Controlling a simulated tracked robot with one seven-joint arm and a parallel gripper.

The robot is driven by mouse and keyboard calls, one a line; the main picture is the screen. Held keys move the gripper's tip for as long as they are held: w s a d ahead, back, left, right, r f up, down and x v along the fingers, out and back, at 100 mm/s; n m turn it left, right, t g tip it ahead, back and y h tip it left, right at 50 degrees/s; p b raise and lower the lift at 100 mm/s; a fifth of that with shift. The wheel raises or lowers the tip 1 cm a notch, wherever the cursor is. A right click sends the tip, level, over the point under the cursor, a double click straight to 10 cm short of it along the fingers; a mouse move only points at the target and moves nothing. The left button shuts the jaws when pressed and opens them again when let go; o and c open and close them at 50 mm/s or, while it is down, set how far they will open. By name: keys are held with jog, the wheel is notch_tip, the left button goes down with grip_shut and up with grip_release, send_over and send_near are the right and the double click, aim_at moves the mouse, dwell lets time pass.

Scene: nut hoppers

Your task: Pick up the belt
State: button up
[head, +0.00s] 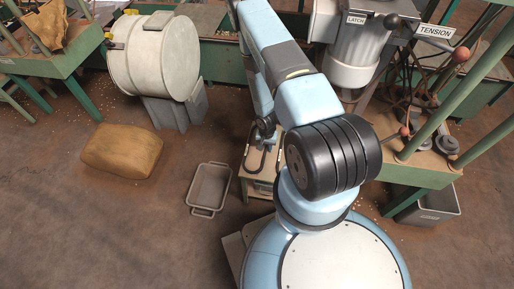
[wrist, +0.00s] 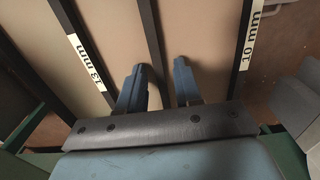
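My gripper (wrist: 158,80) is open in the wrist view, its two blue-grey fingers apart above a beige surface (wrist: 110,25). A dark strip (wrist: 151,40) runs down toward the gap between the fingers; I cannot tell whether it is the belt or a divider, or whether the fingers touch it. Other dark strips lie left and right, by labels "13 mm" (wrist: 89,62) and "10 mm" (wrist: 251,35). In the head view, dark loops (head: 254,158) show at a small pale-topped stand (head: 259,183); any could be the belt. My arm hides part of the stand and the gripper's fingertips there.
A grey tray (head: 209,187) and a brown sack (head: 121,151) lie on the floor to the left. A pale drum (head: 148,58) stands behind them. A machine with "LATCH" and "TENSION" labels (head: 435,31) and a green-framed bench (head: 410,176) are at right.

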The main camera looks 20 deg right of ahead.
grip_shut()
jog(key=shift+r, duration=0.1)
dwell(0.3)
jog(key=shift+r, duration=0.2)
jog(key=r, duration=0.3)
jog(key=shift+s+r, duration=0.25)
jog(key=shift+s, duration=0.1)
jog(key=s+a+r, duration=0.2)
jog(key=s+r, duration=0.7)
jog(key=s, duration=0.4)
jog(key=w+a+r+n, duration=0.2)
jog(key=w+r, duration=0.2)
jog(key=w, duration=0.4)
jog(key=w+a+r+n, duration=0.15)
jog(key=w+r, duration=0.25)
jog(key=w, duration=0.4)
jog(key=w+a+r+n, duration=0.2)
jog(key=w+r+n, duration=0.1)
jog(key=w+r, duration=0.8)
notch_tip(320, 180, up, 2)
jog(key=shift+w+a+r, duration=0.15)
jog(key=shift+a, duration=0.2)
